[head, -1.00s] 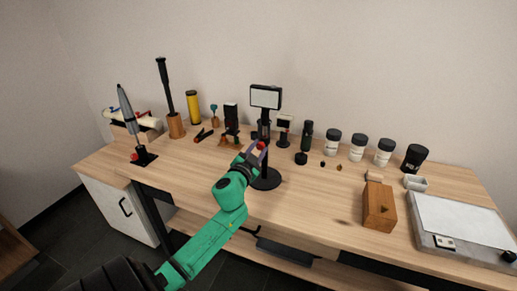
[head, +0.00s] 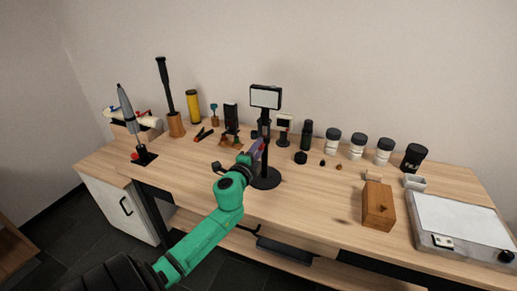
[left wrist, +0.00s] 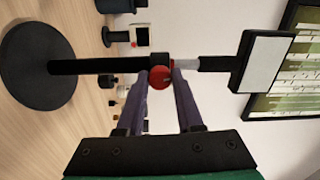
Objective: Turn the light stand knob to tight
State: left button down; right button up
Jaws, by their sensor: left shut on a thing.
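The light stand has a round black base (head: 266,180), a thin upright pole and a rectangular lamp panel (head: 265,97) on top. In the left wrist view the stand lies sideways, with its base (left wrist: 35,68) at left and its lamp panel (left wrist: 264,63) at right. The red knob (left wrist: 159,77) is on the black collar of the pole. My left gripper (head: 258,149) reaches the pole from the front left. Its two purple fingers are on either side of the knob, shut on it. The knob's tightness cannot be seen. My right gripper is not in view.
Several white jars with black lids (head: 357,148) stand behind to the right. A wooden block (head: 378,207) and a grey tray-like device (head: 463,225) are at the right. A soldering-iron-like tool (head: 128,110) stands at left.

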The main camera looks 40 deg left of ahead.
pick_arm(q)
jog(key=shift+m, duration=1)
jog(key=c, duration=0.5)
grip_release()
jog(key=shift+c, duration=0.2)
jog(key=shift+s, duration=0.1)
jog(key=b+v, duration=0.2)
jog(key=v, duration=1.2)
jog(key=shift+s, duration=0.2)
